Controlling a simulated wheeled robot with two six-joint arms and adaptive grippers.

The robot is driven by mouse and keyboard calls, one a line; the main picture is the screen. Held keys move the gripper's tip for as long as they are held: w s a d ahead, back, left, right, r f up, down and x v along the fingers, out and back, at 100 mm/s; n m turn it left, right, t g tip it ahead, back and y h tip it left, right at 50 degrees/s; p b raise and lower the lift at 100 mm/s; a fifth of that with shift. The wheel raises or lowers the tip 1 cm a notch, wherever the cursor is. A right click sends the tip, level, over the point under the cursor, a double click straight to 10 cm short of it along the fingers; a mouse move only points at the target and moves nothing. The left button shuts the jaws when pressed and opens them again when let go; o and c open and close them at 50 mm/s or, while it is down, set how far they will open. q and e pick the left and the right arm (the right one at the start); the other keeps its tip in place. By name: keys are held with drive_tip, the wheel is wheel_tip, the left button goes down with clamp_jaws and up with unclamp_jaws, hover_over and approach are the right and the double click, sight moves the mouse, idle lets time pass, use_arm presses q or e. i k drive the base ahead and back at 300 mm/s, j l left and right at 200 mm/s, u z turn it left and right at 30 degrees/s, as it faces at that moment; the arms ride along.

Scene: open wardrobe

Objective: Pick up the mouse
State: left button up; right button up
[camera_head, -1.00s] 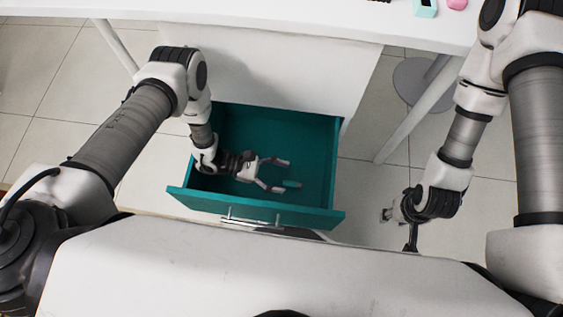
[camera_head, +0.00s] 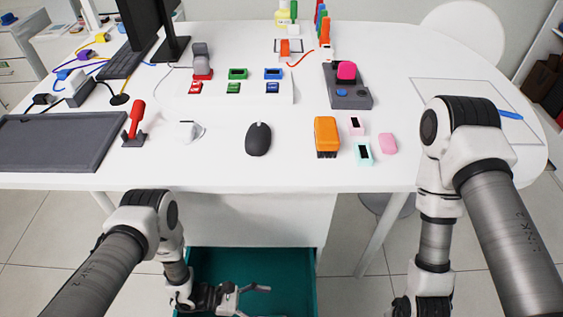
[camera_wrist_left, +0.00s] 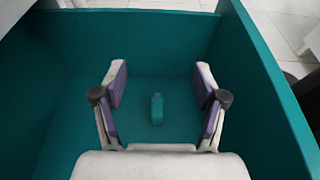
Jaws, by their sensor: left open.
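A black computer mouse (camera_head: 258,139) lies on the white desk, near its front edge and left of the orange brush-like block. My left gripper (camera_head: 256,300) is low inside the open teal drawer, below the desk front and well away from the mouse. In the left wrist view my left gripper (camera_wrist_left: 160,80) is open, its two fingers spread wide with nothing between them. A small teal bottle-like object (camera_wrist_left: 157,109) lies on the drawer floor beyond the fingers. My right arm hangs at the right; its gripper is below the picture.
The desk (camera_head: 225,170) overhangs the drawer (camera_head: 300,270). Near the mouse are an orange block (camera_head: 326,134), a small white object (camera_head: 187,131) and a red-handled lever (camera_head: 136,122). A monitor and keyboard stand back left. Desk surface directly around the mouse is clear.

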sight(258, 139)
drive_tip(key=j, duration=1.5)
